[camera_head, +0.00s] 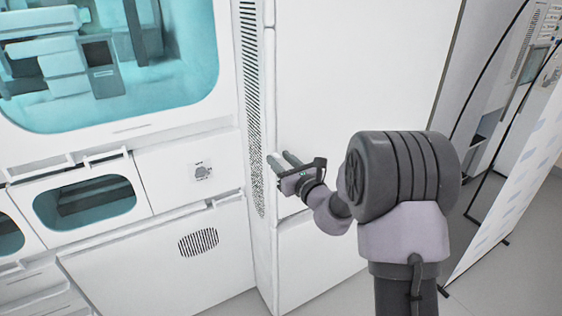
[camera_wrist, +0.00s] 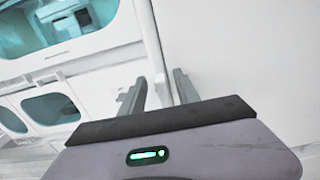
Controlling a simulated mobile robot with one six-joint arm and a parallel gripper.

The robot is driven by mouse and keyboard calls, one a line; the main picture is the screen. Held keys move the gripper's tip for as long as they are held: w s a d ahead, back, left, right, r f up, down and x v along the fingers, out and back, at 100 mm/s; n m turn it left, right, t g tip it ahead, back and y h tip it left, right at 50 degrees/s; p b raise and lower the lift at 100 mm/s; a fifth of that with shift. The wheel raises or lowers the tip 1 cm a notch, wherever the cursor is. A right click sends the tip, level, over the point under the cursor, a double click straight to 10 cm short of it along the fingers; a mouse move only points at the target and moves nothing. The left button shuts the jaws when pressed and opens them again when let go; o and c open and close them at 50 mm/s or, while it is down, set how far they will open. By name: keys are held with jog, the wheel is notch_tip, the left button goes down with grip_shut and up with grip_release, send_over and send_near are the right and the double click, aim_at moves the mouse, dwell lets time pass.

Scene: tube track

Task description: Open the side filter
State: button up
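A tall white side panel (camera_head: 345,70) stands right of the main machine, with a long vertical perforated grille (camera_head: 252,95) along its left side. I take this unit to be the side filter; no label shows. The panel also shows in the wrist view (camera_wrist: 235,50). My gripper (camera_head: 281,160) is at the panel's left edge, near the seam above the lower panel (camera_head: 318,248). In the wrist view, my gripper's (camera_wrist: 159,80) two fingers are apart, with the vertical edge (camera_wrist: 154,45) seen between them. I cannot tell whether they touch it. No handle is clearly visible.
The machine's large teal window (camera_head: 120,115) and small windows (camera_head: 92,195) are at left, above a white lower door (camera_head: 160,262) with an oval vent. A white screen (camera_head: 510,190) stands at right. Grey floor (camera_head: 480,285) shows at lower right.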

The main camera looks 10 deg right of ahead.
grip_shut()
dwell(1.3)
